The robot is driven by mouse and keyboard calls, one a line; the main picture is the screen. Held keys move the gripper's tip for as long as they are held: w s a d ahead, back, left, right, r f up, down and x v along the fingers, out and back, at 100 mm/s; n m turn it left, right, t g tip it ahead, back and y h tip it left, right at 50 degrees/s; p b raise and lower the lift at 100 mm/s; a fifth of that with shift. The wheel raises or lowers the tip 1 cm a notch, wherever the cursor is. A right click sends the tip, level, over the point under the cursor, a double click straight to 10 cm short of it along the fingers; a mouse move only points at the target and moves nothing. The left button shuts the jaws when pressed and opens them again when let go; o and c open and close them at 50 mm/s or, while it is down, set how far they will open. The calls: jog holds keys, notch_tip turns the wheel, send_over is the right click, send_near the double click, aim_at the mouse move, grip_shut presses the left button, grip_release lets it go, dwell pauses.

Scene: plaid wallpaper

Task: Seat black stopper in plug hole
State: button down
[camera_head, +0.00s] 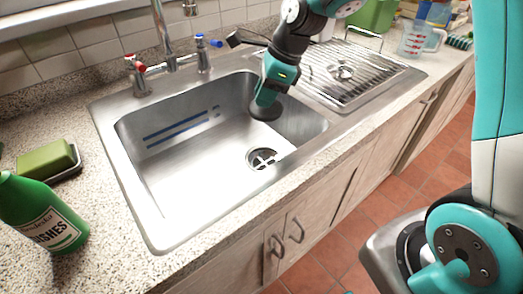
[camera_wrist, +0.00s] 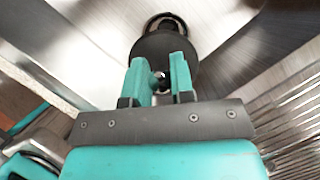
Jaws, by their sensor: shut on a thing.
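The black stopper (camera_head: 265,109) is a round dark disc held at the tip of my gripper (camera_head: 266,95), inside the steel sink near its back right wall. In the wrist view the stopper (camera_wrist: 166,46) sits just beyond my gripper (camera_wrist: 160,75), whose two teal fingers are shut on its small knob. The plug hole (camera_head: 263,159) is a dark round drain with a bright cross in the sink floor. In the head view it lies below the stopper and apart from it. In the wrist view a ring-like plug hole (camera_wrist: 167,20) shows partly behind the stopper.
The sink rim (camera_head: 238,209) surrounds the basin, with a faucet (camera_head: 165,40) at the back. A ridged drainboard with a strainer (camera_head: 342,71) is on the right. A green dish soap bottle (camera_head: 42,213) and a sponge (camera_head: 46,160) stand at left. The basin's left side is clear.

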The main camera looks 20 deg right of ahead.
notch_tip(320, 180, down, 18)
jog(key=shift+r+b, duration=0.15)
jog(key=shift+b, duration=0.65)
jog(key=c, duration=1)
grip_release()
jog(key=p+v, duration=0.1)
jog(key=v, duration=1.1)
jog(key=s+a+r+n, duration=0.3)
jog(key=s+r+n, duration=0.1)
jog(key=s+n, duration=0.3)
jog(key=s+a+r+n+g, duration=0.1)
jog(key=s+a+r+n, duration=0.2)
jog(key=s+r+n, duration=0.2)
jog(key=s+a+r+n, duration=0.3)
jog(key=s+r+n, duration=0.2)
jog(key=s+n, duration=0.6)
jog(key=shift+s+n, duration=0.1)
jog(key=shift+n, duration=1.35)
jog(key=shift+s+n, duration=0.15)
jog(key=shift+n, duration=1.3)
